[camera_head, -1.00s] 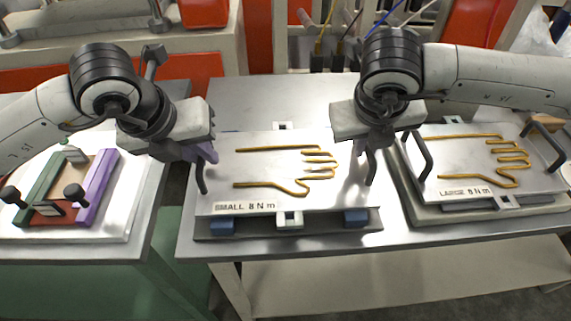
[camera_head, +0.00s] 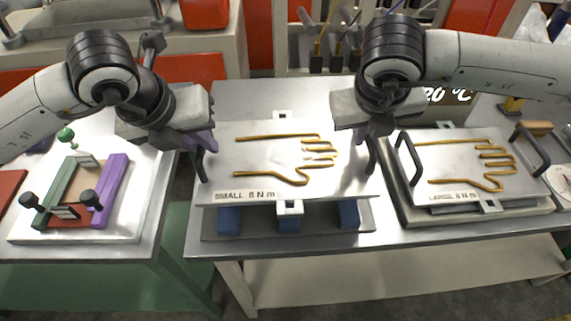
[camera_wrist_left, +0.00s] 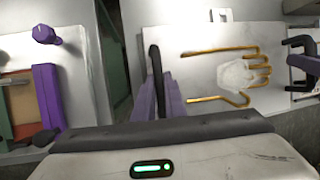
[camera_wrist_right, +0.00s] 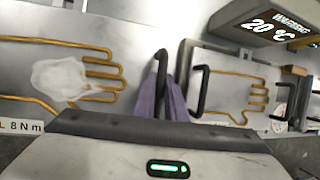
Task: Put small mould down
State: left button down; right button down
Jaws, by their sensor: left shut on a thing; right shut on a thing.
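The small mould (camera_head: 240,170) is a flat metal plate with a raised gold hand outline, marked "SMALL 8 N m". It is roughly level above a base plate (camera_head: 325,232) with blue blocks (camera_head: 289,222), which show below its front edge. I cannot tell whether it touches them. My left gripper (camera_head: 202,150) is shut on the dark handle at its left end. My right gripper (camera_head: 371,143) is shut on the handle at its right end. A pale patch shows inside the outline in the left wrist view (camera_wrist_left: 240,75) and right wrist view (camera_wrist_right: 62,80).
The large mould (camera_head: 415,165), with two dark handles, rests on its base close to the right. A "20 °C" display (camera_wrist_right: 275,27) stands behind it. A purple and green clamp frame (camera_head: 110,190) sits on the left table, across a gap. Metal table shows behind the small mould.

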aim_at(201, 149)
pick_arm(q)
jog(key=shift+a+r, duration=0.1)
jog(key=shift+r, duration=0.05)
pick_arm(e)
jog(key=shift+d+r, duration=0.1)
jog(key=shift+r, duration=0.05)
dwell(0.4)
